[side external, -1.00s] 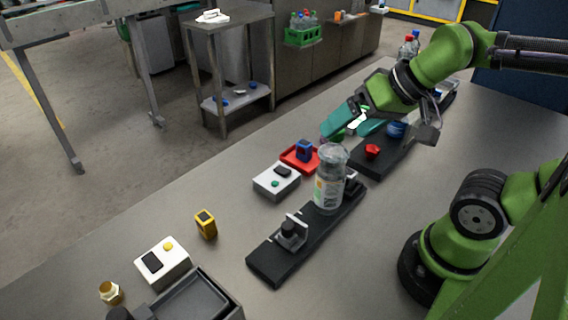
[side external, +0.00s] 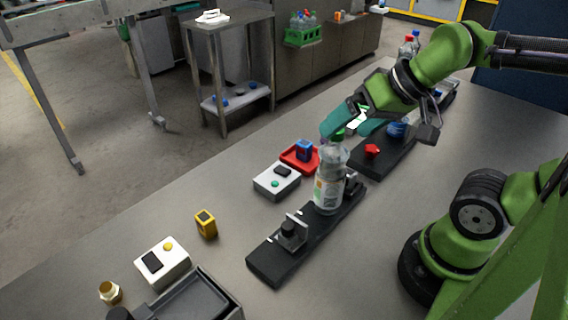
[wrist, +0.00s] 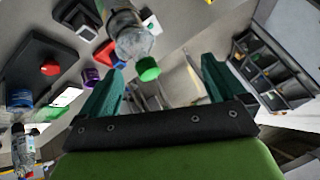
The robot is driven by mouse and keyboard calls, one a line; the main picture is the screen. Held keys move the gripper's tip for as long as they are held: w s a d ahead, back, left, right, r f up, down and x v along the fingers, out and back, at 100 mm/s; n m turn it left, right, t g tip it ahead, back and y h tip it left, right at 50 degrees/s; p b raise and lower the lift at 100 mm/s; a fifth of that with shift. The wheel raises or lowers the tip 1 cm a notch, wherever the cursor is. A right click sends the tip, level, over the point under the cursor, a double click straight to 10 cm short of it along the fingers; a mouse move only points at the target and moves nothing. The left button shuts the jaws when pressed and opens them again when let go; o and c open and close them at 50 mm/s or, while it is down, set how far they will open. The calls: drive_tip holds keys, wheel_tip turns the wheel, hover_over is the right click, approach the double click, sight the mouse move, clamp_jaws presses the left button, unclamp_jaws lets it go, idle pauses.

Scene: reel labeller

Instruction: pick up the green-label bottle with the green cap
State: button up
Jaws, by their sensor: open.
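The green-label bottle (side external: 328,190) is clear and stands upright on a black base bar (side external: 270,262) in the side view. Its green cap (side external: 337,135) shows just below my gripper's fingers. In the wrist view the clear bottle (wrist: 133,40) points its green cap (wrist: 148,69) towards me. My gripper (side external: 350,122) is open and empty, its teal fingers spread. In the wrist view the cap appears between the fingertips (wrist: 162,66), nearer the left one. I cannot tell the exact gap between fingers and cap.
A red tray (side external: 299,160) with a blue device and a white button box (side external: 276,181) sit left of the bottle. Behind it, another black base (side external: 372,163) carries a red knob (side external: 372,151). A metal bracket (side external: 293,235) stands on the bottle's bar.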

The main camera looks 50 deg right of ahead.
wheel_tip(320, 180, up, 9)
drive_tip(key=n+g+h, duration=0.2)
drive_tip(key=n+g, duration=0.5)
drive_tip(key=n, duration=0.4)
hover_over(335, 145)
drive_tip(key=d, duration=0.1)
wheel_tip(335, 145, down, 11)
drive_tip(key=shift+w+f, duration=0.1)
drive_tip(key=shift+w, duration=0.05)
drive_tip(key=shift+w+d+f, duration=0.1)
drive_tip(key=shift+f, duration=1.25)
drive_tip(key=shift+w+d+f, duration=0.1)
drive_tip(key=shift+f, duration=1.2)
drive_tip(key=shift+r, duration=0.1)
clamp_jaws()
